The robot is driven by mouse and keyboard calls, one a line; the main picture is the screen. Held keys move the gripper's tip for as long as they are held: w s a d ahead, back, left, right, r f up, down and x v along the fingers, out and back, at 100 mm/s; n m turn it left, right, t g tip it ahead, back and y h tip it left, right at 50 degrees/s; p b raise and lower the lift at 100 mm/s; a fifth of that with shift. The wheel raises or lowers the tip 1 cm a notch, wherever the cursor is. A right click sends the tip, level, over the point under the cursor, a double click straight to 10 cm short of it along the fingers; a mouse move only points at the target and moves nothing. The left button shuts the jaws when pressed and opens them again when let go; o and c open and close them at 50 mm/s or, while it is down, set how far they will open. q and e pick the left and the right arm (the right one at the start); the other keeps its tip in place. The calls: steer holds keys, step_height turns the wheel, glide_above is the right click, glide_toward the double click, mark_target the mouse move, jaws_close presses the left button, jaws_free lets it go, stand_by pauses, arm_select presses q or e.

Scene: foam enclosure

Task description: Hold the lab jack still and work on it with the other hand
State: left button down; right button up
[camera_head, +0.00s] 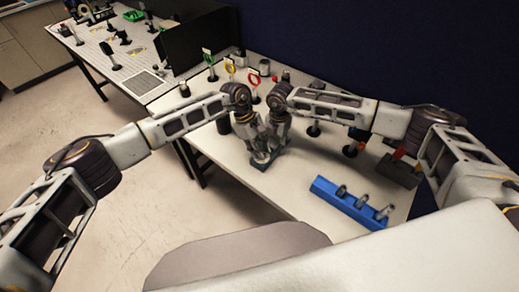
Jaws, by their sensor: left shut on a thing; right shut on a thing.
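The lab jack (261,161) is a small grey-blue thing on the white table, left of the table's middle. Its upper part is largely hidden by my two grippers. My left gripper (257,145) reaches down over it from the left and is shut on it. My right gripper (272,143) comes down from the right, close beside the left one, and is shut on part of the jack. Which part each holds is too small and covered to tell.
A blue rack (345,203) with several dark posts stands on the table at the right front. Coloured ring mounts (228,68) stand behind my grippers. Dark parts (398,170) lie under my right arm. A dark blue wall (375,45) closes the back. The table between jack and rack is clear.

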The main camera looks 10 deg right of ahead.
arm_select(q)
steer(key=shift+m+y, duration=0.3)
steer(key=shift+m, duration=0.4)
steer(key=c, duration=1.5)
jaws_free()
steer(key=shift+w+v, duration=0.15)
steer(key=shift+v, duration=2.85)
steer(key=shift+w+v, duration=0.1)
steer(key=shift+v, duration=2.9)
